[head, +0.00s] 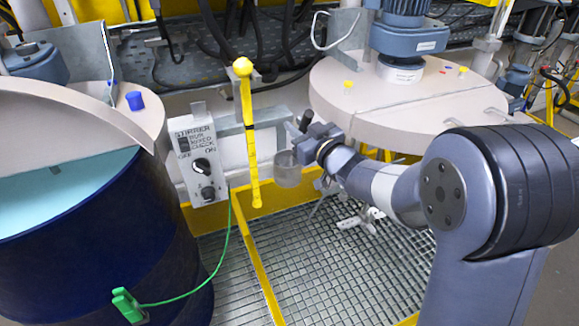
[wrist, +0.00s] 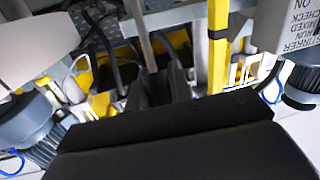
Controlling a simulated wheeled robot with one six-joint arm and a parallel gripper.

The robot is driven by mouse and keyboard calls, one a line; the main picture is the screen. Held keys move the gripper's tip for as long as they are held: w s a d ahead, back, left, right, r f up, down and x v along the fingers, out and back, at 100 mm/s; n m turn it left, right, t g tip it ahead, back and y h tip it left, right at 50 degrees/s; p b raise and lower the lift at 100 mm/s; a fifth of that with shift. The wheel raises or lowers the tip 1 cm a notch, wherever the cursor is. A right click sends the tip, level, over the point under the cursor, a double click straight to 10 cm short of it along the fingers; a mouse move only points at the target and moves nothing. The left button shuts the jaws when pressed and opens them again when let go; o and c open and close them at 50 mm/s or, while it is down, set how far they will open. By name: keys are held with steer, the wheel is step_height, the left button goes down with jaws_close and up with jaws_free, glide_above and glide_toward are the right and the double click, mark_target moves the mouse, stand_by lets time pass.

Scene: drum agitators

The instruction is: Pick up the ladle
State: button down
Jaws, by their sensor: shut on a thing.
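The ladle (head: 288,170) shows in the head view as a grey, see-through cup just below and left of my gripper (head: 304,128). My gripper is shut on its handle, which is mostly hidden by the jaws. In the wrist view a thin grey rod (wrist: 140,35), which looks like the handle, runs up from between the dark fingers (wrist: 165,85). The cup hangs roughly upright in front of the wall bracket. I cannot tell whether the handle still touches the bracket.
A yellow dipstick (head: 250,130) with a ball top hangs left of the ladle. The stirrer switch box (head: 203,165) is further left, beside an open blue drum (head: 90,245). A lidded drum (head: 400,105) stands right, behind my arm. Floor grating (head: 320,265) lies below.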

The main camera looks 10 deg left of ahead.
steer(key=shift+r, duration=0.1)
step_height(320, 180, up, 20)
steer(key=p, duration=1.2)
